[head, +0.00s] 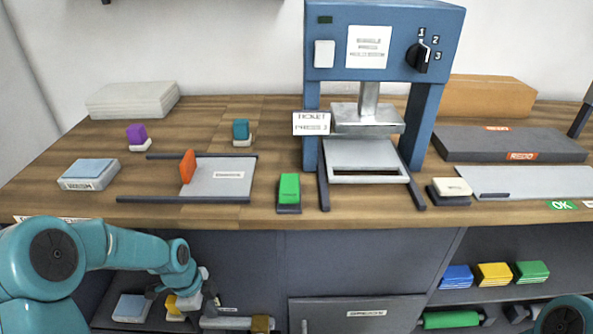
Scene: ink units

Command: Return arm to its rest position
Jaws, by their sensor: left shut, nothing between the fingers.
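My left arm (130,247) is teal and comes in from the left, below the front edge of the worktop. Its gripper (207,295) hangs low in front of the open shelf, small and partly unclear. It is shut with nothing held. A teal joint of my right arm (565,318) shows at the bottom right corner. My right gripper is out of the picture.
A wooden worktop (255,212) carries a blue press (385,45), a grey tray (222,178) with an orange upright piece (187,166), a green block (289,188) and a dark slab (510,144). Coloured ink blocks (493,274) sit on the lower right shelf.

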